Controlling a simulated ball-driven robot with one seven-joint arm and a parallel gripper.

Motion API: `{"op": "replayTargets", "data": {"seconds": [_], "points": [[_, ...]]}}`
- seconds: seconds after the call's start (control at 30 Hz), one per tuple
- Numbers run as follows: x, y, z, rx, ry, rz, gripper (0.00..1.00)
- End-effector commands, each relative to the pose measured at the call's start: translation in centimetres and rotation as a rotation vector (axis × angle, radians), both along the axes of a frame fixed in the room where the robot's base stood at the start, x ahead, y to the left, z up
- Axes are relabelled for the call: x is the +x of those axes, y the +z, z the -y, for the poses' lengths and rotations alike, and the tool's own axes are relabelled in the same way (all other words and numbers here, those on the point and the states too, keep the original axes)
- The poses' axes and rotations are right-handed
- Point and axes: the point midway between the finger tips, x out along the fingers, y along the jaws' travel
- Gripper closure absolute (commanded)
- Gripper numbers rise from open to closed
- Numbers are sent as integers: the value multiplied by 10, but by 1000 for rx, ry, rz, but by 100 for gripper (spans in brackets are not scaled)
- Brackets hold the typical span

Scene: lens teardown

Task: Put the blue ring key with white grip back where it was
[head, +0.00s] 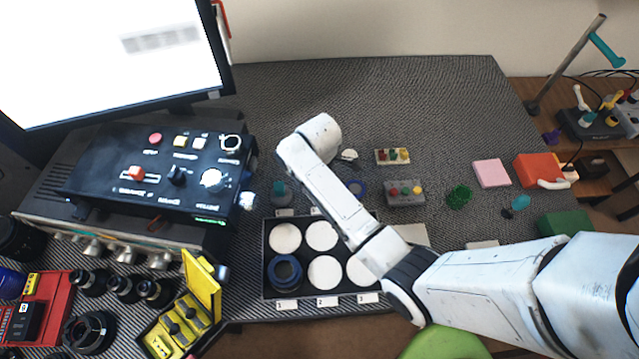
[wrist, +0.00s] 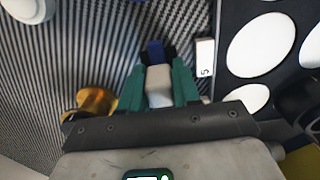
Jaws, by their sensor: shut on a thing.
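In the wrist view, my gripper (wrist: 158,85) has its two teal fingers shut on a white grip with a blue end beyond it, the blue ring key with white grip (wrist: 158,78). The key is over the dark striped mat, close beside the tray's small label marked 5. I cannot tell whether it touches the mat. In the head view my arm hides the key and most of the gripper.
The black tray (head: 264,254) has white round pads and a dark blue ring (head: 285,271) in compartment 1. A gold part (wrist: 95,103) is close left of the fingers. The black control box (head: 110,165) stands left.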

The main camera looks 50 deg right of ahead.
Motion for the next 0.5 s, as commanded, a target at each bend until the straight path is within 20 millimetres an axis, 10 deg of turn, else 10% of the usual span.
{"op": "replayTargets", "data": {"seconds": [0.3, 0.33, 0.5], "points": [[0, -9, 0, -1, 0, 1, 100], [0, -9, 0, -1, 0, 1, 68], [0, -9, 0, -1, 0, 1, 51]]}}
